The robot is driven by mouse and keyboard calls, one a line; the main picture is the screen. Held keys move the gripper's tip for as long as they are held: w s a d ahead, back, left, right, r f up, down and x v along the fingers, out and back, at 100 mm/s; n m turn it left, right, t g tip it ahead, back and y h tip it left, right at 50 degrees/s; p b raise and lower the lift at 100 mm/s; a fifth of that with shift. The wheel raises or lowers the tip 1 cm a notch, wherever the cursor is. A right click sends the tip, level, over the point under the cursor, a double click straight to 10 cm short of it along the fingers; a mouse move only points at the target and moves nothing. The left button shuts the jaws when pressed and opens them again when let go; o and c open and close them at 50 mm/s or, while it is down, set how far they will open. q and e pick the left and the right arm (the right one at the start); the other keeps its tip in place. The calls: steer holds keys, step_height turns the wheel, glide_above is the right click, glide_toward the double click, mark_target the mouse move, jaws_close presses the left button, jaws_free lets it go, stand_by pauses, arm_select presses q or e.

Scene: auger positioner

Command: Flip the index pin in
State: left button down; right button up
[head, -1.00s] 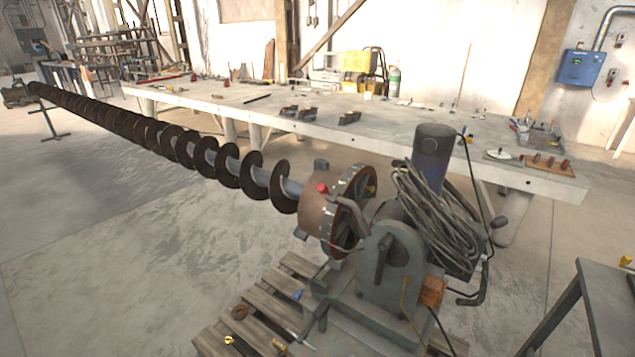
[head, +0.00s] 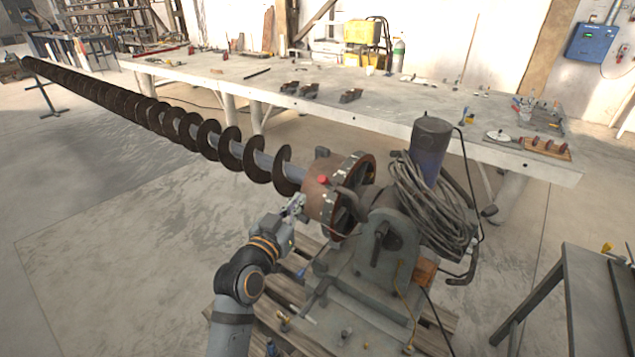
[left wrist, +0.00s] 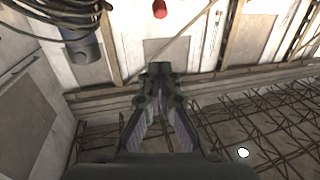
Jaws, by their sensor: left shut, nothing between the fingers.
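The auger positioner (head: 385,250) stands at the centre right in the head view, with a round rust-brown chuck (head: 322,201) facing the long screw auger (head: 230,150). A red knob (head: 323,180) sits on the chuck's rim. It also shows as a red cylinder (left wrist: 160,9) at the top of the left wrist view. I cannot tell for sure which small part is the index pin. My left gripper (head: 299,203) is beside the chuck's lower left, below the red knob. In the left wrist view its fingertips (left wrist: 160,70) are together and empty, apart from the red cylinder. My right gripper is out of view.
A wooden pallet (head: 440,322) lies under the positioner. A coiled cable (head: 430,205) and a dark motor cylinder (head: 430,150) sit on its right side. A long workbench (head: 400,122) runs behind. A grey table (head: 590,290) stands at the right. The left floor is open.

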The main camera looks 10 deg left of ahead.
arm_select(q)
steer(key=shift+w, duration=0.1)
steer(key=p, duration=0.4)
glide_toward(324, 181)
steer(key=w+r, duration=0.3)
steer(key=r, duration=0.1)
steer(key=w+f, duration=0.1)
steer(key=w, duration=0.1)
steer(key=w+f, duration=0.2)
steer(key=shift+d, duration=0.25)
steer(key=shift+f, duration=0.1)
